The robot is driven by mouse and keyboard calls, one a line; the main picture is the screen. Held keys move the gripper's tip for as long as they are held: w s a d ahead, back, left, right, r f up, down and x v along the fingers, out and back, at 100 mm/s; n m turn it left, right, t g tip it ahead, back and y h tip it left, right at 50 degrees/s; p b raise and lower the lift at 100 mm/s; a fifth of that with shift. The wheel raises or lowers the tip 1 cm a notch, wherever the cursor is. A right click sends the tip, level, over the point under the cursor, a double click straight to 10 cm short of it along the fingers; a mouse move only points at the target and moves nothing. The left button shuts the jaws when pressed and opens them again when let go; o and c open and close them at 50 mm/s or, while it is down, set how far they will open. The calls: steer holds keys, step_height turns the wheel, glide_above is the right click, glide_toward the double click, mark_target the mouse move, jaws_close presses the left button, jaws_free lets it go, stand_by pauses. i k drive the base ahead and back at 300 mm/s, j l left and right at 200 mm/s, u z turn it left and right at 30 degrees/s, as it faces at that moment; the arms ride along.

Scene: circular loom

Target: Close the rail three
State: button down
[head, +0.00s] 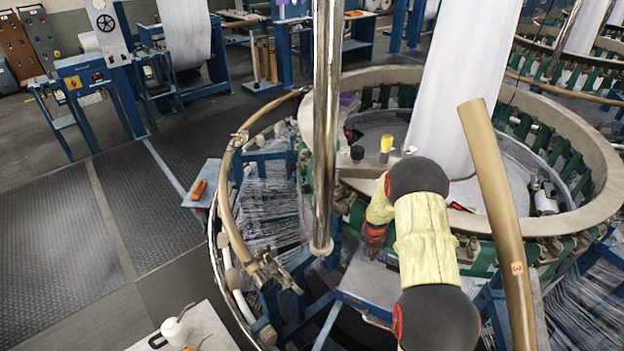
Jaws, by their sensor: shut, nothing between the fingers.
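Rail three (492,185) is a tan curved bar with an orange label marked 3, at the right of the head view. It stands swung up, its upper end free in the air in front of the loom ring, and its lower end runs out of the bottom of the picture. My arm, in a yellow sleeve with dark joints, reaches up the middle. My gripper (372,252) is shut and empty, small and partly hidden by the arm, above a grey-blue step. It is left of rail three and apart from it.
A chrome post (326,130) stands left of my arm. Another tan rail (236,225) curves around the loom's left side. The pale loom ring (575,215) surrounds a white fabric column (460,80). A white table (190,330) is at lower left. The dark floor (60,240) at left is clear.

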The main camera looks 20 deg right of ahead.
mark_target(482, 142)
steer(key=k+j, duration=0.3)
steer(key=k, duration=0.15)
steer(key=k+j, duration=0.3)
steer(key=k, duration=0.15)
